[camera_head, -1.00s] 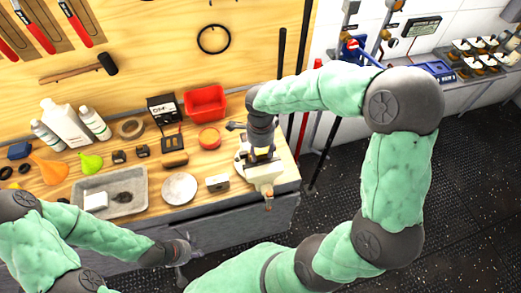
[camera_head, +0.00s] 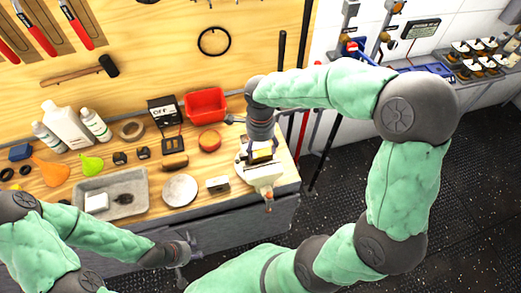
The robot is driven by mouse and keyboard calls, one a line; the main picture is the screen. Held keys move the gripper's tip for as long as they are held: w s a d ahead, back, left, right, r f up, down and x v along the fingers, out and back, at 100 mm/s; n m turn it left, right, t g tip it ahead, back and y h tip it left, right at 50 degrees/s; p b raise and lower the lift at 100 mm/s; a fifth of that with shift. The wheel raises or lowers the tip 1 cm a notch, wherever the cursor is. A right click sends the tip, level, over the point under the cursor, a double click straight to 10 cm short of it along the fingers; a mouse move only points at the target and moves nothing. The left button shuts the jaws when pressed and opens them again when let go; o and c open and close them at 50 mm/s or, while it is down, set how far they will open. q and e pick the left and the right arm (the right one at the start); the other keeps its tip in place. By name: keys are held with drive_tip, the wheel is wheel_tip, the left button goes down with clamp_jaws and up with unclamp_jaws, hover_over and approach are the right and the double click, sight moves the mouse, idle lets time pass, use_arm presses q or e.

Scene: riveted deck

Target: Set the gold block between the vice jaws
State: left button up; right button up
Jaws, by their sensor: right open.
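The gold block (camera_head: 262,154) sits in the vice (camera_head: 262,174) at the right end of the workbench. It appears to lie between the jaws, though its lower part is hidden and I cannot tell how deep it sits. My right gripper (camera_head: 262,142) is open, just above the block and apart from it as far as I can see; its fingertips are small and partly hidden. My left gripper (camera_head: 184,252) hangs in front of the bench, away from the vice, and its finger opening is unclear.
A red bin (camera_head: 206,104), a round tin (camera_head: 209,141), a white disc (camera_head: 180,190) and a small box (camera_head: 217,185) stand left of the vice. A grey tray (camera_head: 130,203) lies further left. Upright bars (camera_head: 302,135) stand just right of the bench.

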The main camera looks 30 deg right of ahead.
sight(260, 155)
wheel_tip(260, 155, up, 8)
drive_tip(key=p, duration=0.1)
idle(0.4)
